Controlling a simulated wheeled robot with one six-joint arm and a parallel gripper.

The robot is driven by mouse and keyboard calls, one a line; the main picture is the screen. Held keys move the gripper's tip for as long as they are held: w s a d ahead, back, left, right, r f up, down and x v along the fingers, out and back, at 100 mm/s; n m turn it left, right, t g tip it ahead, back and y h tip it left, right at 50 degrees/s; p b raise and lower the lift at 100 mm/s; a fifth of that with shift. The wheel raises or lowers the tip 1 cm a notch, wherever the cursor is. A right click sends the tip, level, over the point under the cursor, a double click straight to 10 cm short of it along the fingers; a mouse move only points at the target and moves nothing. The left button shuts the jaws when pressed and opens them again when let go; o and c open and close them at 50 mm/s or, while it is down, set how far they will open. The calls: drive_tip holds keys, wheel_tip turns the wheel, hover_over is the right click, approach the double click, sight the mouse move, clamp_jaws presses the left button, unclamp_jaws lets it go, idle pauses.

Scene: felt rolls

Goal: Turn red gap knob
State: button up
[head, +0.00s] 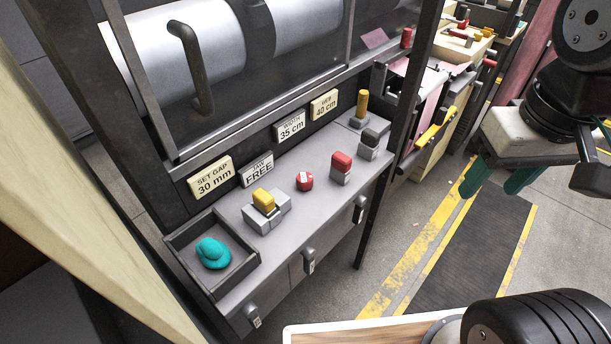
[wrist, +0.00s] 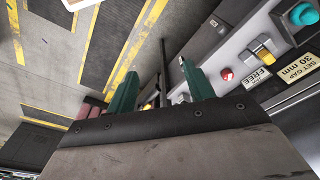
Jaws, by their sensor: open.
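A round red knob (head: 304,181) with a white mark sits on the grey control panel (head: 230,290), between a yellow lever and a red-topped block. It also shows in the wrist view (wrist: 227,74), to the right of my fingers. My gripper (head: 492,186) is at the right in the head view, above the floor, well clear of the panel. Its two green fingers point down, apart, with nothing between them. The wrist view shows my gripper (wrist: 158,82) open too.
A yellow lever (head: 264,198), a red-topped block (head: 341,165) and a yellow post (head: 362,104) stand on the panel. A teal knob (head: 212,253) lies in a dark tray at the left. A SET GAP 30 mm sign (head: 211,178) is behind. A dark upright post (head: 405,110) stands between panel and gripper.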

drive_tip(key=shift+o, duration=0.8)
drive_tip(key=shift+a, duration=0.1)
drive_tip(key=m+g, duration=0.2)
drive_tip(key=m, duration=0.5)
hover_over(305, 177)
wheel_tip(305, 177, down, 19)
drive_tip(key=shift+r, duration=0.2)
drive_tip(key=shift+m+t, duration=0.3)
drive_tip(key=shift+m, duration=0.2)
drive_tip(key=shift+a+f, duration=0.1)
drive_tip(key=shift+f, duration=0.1)
wheel_tip(305, 177, down, 7)
drive_tip(key=shift+f, duration=0.2)
